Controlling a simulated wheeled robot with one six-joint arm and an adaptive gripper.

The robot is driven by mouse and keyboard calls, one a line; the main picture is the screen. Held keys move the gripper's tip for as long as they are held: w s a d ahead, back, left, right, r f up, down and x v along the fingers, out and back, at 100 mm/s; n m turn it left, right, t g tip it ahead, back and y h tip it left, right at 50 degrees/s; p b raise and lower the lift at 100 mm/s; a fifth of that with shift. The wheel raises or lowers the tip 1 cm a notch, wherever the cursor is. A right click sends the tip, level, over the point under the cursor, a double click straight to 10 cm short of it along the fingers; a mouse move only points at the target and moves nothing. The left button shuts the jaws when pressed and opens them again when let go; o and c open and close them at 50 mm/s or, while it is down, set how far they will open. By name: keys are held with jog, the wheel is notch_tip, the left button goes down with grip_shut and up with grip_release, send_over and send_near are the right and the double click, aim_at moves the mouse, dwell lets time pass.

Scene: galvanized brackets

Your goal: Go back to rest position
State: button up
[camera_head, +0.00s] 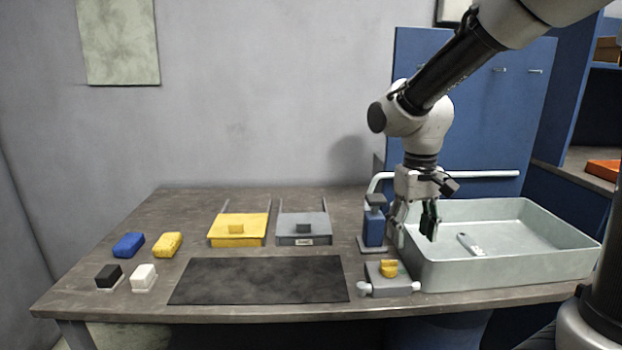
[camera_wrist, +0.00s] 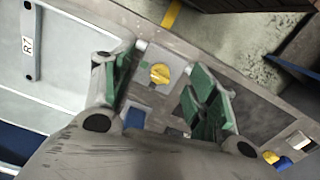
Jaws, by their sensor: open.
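My gripper (camera_head: 414,226) hangs pointing down over the left rim of the pale grey sink basin (camera_head: 500,272). Its green-padded fingers are apart with nothing between them. In the wrist view my gripper (camera_wrist: 160,85) also shows open. Between and beyond its fingers, apart from them, is a yellow knob (camera_wrist: 160,73) on a grey block; the knob also shows in the head view (camera_head: 389,268). A small grey bracket (camera_head: 470,245) lies in the basin; in the wrist view this bracket (camera_wrist: 30,40) carries the label R7.
A blue dispenser (camera_head: 374,226) stands close left of my gripper. A faucet pipe (camera_head: 480,174) runs behind it. Yellow (camera_head: 239,229) and grey (camera_head: 304,229) trays, a dark mat (camera_head: 258,280), blue (camera_head: 128,245) and yellow (camera_head: 167,244) sponges and two small blocks occupy the bench's left.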

jog(key=s+d+r+m+t, duration=0.1)
jog(key=s+d+r+t, duration=0.1)
jog(key=s+d+r, duration=0.2)
jog(key=s+d+r+m+t, duration=0.1)
jog(key=s+d+r+t, duration=0.2)
jog(key=s+d, duration=0.5)
jog(key=shift+s+d+r, duration=0.3)
jog(key=shift+s+r, duration=0.55)
jog(key=shift+s, duration=0.65)
